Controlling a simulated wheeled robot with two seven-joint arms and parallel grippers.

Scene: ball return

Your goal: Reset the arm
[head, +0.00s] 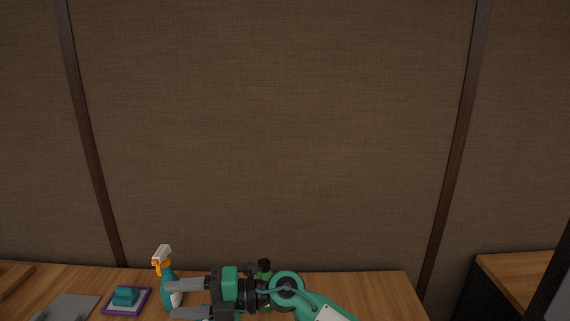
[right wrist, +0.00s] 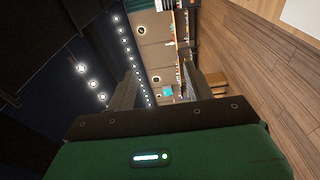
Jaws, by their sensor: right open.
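My right gripper (head: 172,299) reaches in from the lower right in the head view, over the wooden table, with its fingers pointing left. Its two grey fingers are apart. In the right wrist view, the open fingers (right wrist: 160,92) have nothing held between them. Part of the right arm is cut off by the bottom edge of the head view. My left gripper is not in view.
A spray bottle (head: 166,287) with a white and orange head stands close by the right gripper's fingers. A teal block (head: 125,296) sits on a purple-edged tray (head: 142,303) to the left. A brown partition (head: 270,130) rises behind the table (head: 390,288).

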